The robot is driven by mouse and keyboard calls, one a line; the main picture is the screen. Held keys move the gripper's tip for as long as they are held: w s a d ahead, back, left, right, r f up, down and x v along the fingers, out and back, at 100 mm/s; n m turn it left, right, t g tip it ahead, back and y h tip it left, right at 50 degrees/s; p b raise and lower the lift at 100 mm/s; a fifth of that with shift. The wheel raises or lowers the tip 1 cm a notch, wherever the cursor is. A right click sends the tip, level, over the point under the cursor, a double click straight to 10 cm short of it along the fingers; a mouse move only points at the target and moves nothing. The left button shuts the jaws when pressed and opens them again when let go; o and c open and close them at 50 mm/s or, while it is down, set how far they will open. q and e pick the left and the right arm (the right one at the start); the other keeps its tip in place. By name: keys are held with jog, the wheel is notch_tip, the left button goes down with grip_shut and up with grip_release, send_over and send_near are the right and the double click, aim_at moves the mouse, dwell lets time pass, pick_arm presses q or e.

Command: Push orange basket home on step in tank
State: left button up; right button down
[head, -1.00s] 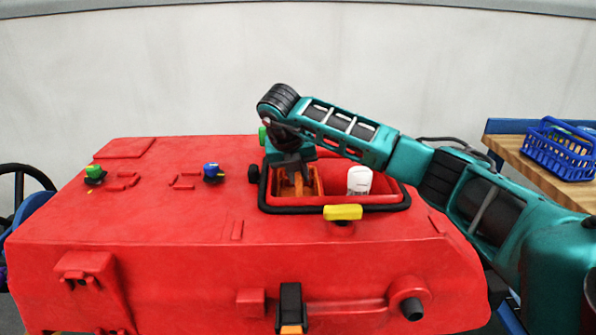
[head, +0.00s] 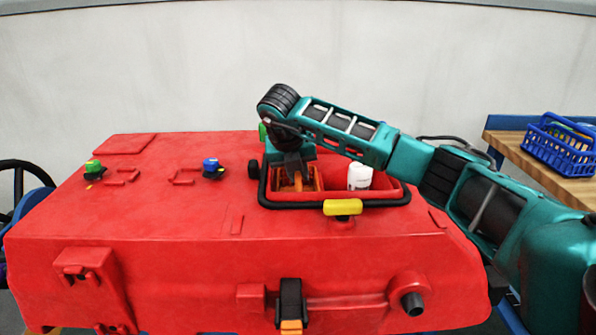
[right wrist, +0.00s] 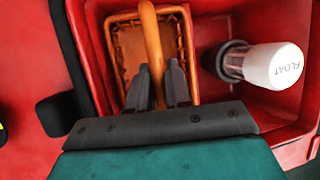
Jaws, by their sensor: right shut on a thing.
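The orange basket (head: 308,184) sits inside the open tank (head: 385,200) of the red machine, at the left of the opening. In the right wrist view the basket (right wrist: 124,45) shows its mesh and an upright orange handle bar (right wrist: 152,45). My right gripper (head: 296,175) reaches down into the opening over the basket. In the right wrist view its fingers (right wrist: 157,75) are shut on the handle bar, one on each side. The step under the basket is hidden. My left gripper is not in view.
A white float (head: 359,176) stands in the tank right of the basket, close to it. A yellow latch (head: 343,209) sits at the tank's front rim. Green (head: 94,168) and blue (head: 212,167) knobs stand left. A blue crate (head: 562,145) is on a wooden bench at right.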

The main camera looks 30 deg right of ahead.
jog(key=shift+f, duration=0.3)
jog(key=shift+r, duration=0.15)
dwell(0.5)
jog(key=shift+c, duration=2.4)
grip_release()
jog(key=shift+p+v, duration=1.85)
jog(key=shift+v, duration=0.4)
jog(key=shift+r, duration=0.1)
notch_tip(320, 180, up, 5)
jog(key=p, duration=0.3)
